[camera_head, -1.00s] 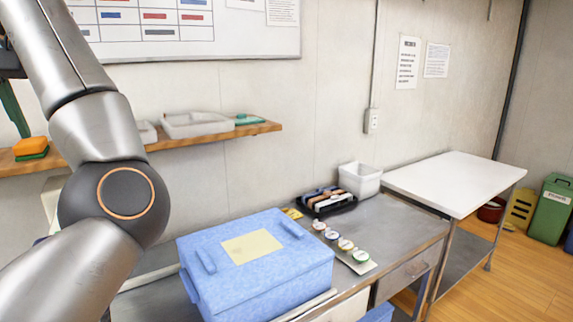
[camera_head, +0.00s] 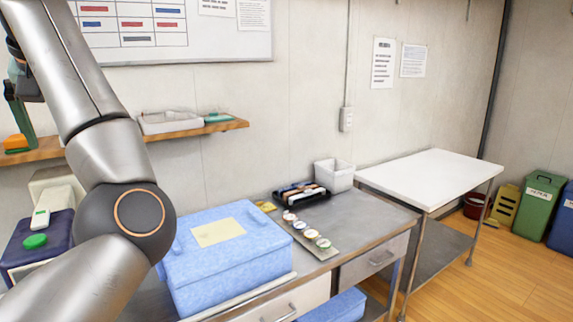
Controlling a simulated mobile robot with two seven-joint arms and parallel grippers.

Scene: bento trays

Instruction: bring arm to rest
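One of my arms, coming in from the left, fills the left side of the head view, bent at a dark round joint. Its upper end runs out toward the top left corner, where a dark part shows at the edge; no fingertips can be made out. My other arm is not in view. A closed light-blue box (camera_head: 240,262) with a pale yellow label (camera_head: 218,232) stands on the grey metal worktable (camera_head: 372,220), partly behind my arm. A black tray (camera_head: 300,194) with several dark and pale items lies at the table's back.
A white bin (camera_head: 334,176) stands by the wall. Several small round cups (camera_head: 312,234) sit in a row on a strip. A white-topped table (camera_head: 430,175) is at right. A wooden shelf (camera_head: 200,131) holds a grey tray (camera_head: 170,122). Green (camera_head: 541,210) and blue bins stand on the floor.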

